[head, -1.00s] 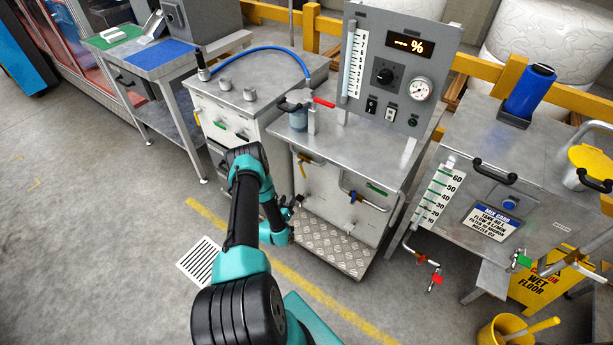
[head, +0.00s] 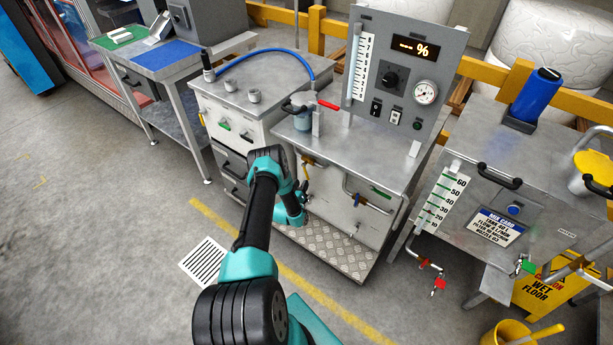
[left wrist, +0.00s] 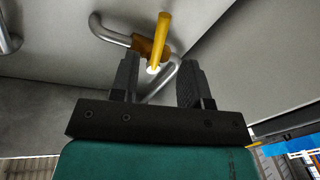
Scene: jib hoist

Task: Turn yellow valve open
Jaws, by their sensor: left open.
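The yellow valve (left wrist: 161,35) has a yellow lever on a brass body, set in a bent metal pipe. In the left wrist view it is between and just beyond the two fingers. In the head view the yellow valve (head: 308,161) is on the front of the middle steel bench, partly hidden behind my arm. My left gripper (left wrist: 157,68) is open, its fingers either side of the lower part of the valve; I cannot tell whether they touch it. In the head view the left gripper (head: 304,190) is small and close to the bench front. My right gripper is not in view.
A checker-plate step (head: 322,246) lies below. A white drawer cabinet (head: 232,130) stands close on the left. Open floor (head: 110,230) lies at left.

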